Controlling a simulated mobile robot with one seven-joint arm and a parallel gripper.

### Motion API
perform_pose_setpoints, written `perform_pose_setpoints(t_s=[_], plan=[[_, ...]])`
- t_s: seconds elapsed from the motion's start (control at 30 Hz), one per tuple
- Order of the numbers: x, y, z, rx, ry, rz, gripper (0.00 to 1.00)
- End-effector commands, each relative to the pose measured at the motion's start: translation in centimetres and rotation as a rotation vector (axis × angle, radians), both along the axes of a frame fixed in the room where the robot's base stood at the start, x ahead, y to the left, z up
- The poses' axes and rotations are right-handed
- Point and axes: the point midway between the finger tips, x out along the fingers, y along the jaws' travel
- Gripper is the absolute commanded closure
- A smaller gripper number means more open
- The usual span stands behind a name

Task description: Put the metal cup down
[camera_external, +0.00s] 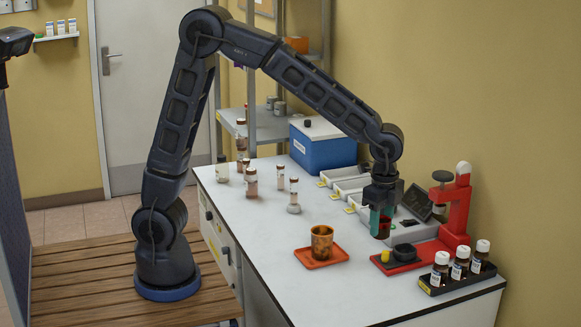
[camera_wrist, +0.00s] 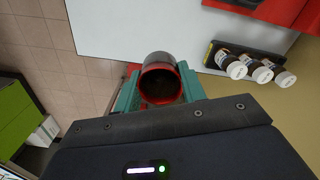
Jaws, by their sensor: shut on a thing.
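My gripper (camera_external: 382,208) points down over the right part of the bench, beside the red stand. Its teal fingers are shut around a metal cup (camera_external: 379,226), dark with reddish parts. In the wrist view the metal cup (camera_wrist: 158,59) sits between the fingers of my gripper (camera_wrist: 160,86), its round mouth facing the camera. The cup looks roughly upright. Whether its bottom touches the bench is not clear.
A copper-coloured cup (camera_external: 321,240) stands on an orange tray (camera_external: 338,257) to the left. A red stand (camera_external: 461,203) and red base (camera_external: 419,261) are close right. Capped bottles (camera_external: 459,268) stand in a black tray at the front right. Bare bench (camera_external: 262,240) lies left.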

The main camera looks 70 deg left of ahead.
Motion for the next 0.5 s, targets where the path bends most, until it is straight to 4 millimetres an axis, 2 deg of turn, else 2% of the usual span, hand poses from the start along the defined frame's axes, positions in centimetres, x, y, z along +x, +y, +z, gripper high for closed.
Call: perform_pose_setpoints(t_s=[0.5], plan=[[-0.1, 0.0, -10.8, 0.002, 0.003, 0.001, 0.82]])
